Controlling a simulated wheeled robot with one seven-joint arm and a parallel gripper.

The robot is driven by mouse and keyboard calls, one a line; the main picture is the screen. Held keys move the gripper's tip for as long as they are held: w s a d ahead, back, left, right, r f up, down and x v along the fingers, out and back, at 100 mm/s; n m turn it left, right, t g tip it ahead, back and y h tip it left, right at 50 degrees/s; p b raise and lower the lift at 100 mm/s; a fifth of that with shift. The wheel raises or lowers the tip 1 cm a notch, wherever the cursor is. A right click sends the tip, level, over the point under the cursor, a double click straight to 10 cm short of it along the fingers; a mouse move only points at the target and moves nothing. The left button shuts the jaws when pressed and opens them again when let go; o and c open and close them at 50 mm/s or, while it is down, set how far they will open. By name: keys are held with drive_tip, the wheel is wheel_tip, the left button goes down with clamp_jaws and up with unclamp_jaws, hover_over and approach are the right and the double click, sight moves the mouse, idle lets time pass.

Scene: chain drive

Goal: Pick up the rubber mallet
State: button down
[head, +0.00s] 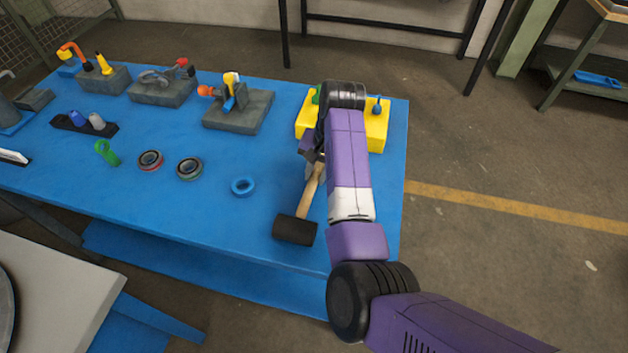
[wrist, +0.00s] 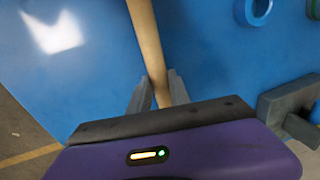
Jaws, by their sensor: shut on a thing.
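The rubber mallet has a black head (head: 295,230) and a pale wooden handle (head: 310,190). In the head view its head is at the near right part of the blue table, and the handle runs up to my gripper (head: 313,165). In the wrist view the handle (wrist: 146,45) passes between the two grey fingers of my gripper (wrist: 158,92), which is shut on it. The mallet's head is out of the wrist view. My arm hides part of the gripper in the head view. I cannot tell whether the mallet touches the table.
A yellow block (head: 376,128) stands behind my arm at the table's far right. A blue ring (head: 243,187) lies left of the mallet. Two dark rings (head: 189,168) and a green part (head: 107,153) lie farther left. Grey blocks with tools (head: 240,112) line the back of the blue table (head: 200,220).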

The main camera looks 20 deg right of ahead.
wheel_tip(320, 180, up, 9)
drive_tip(key=shift+f, duration=0.2)
wheel_tip(320, 180, up, 10)
drive_tip(key=p, duration=0.7)
drive_tip(key=shift+r+p, duration=0.15)
drive_tip(key=shift+p, duration=0.25)
drive_tip(key=shift+s, duration=0.1)
